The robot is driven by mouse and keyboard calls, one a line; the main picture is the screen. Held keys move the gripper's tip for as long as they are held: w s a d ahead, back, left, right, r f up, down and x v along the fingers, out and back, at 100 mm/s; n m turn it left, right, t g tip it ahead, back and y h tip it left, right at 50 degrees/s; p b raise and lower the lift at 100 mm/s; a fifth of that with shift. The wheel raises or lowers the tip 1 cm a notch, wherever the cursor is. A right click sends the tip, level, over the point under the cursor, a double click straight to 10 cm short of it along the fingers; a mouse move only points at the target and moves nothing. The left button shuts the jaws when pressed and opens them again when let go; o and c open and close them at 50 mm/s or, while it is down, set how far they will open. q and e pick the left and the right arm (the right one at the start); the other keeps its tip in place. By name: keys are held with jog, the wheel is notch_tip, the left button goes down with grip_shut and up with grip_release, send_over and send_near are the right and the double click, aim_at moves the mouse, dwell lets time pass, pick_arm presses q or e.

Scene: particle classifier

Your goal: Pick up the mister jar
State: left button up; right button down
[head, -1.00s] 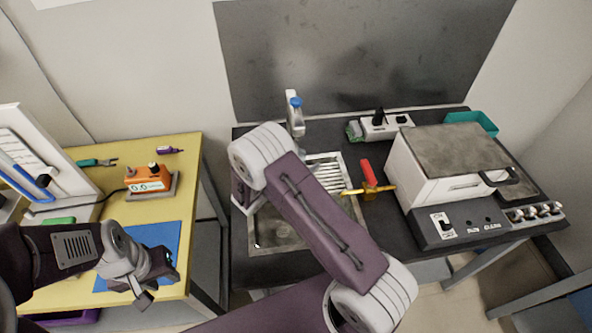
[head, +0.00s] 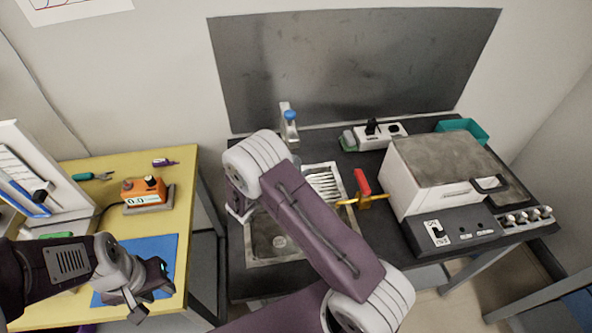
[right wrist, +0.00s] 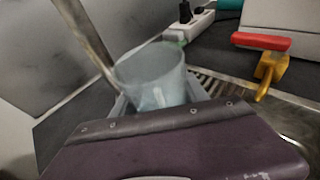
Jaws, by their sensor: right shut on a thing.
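The mister jar (right wrist: 150,75) shows in the right wrist view as a pale, translucent, open-topped vessel. My right gripper (right wrist: 158,98) is shut on it, with a grey finger at each side; the purple wrist part hides the jar's lower part. In the head view my right arm reaches over the sink and hides most of this gripper and jar. My left gripper (head: 150,294) hangs over the blue mat on the yellow table, apart from the jar; its finger gap is unclear.
A white hotplate-like box (head: 405,190), power strip (head: 382,135) and teal tray (head: 474,130) stand farther right. An orange device (head: 143,190) is on the yellow table.

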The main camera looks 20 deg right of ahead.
jog(key=shift+r+p, duration=0.3)
jog(key=shift+r, duration=0.35)
jog(key=shift+r+p, duration=0.3)
jog(key=shift+r, duration=0.15)
jog(key=s+a, duration=0.4)
jog(key=a, duration=0.3)
jog(key=s+a, duration=0.5)
jog(key=a, duration=0.3)
jog(key=shift+a+f+p, duration=0.25)
jog(key=shift+f+p, duration=0.05)
jog(key=shift+p, duration=0.05)
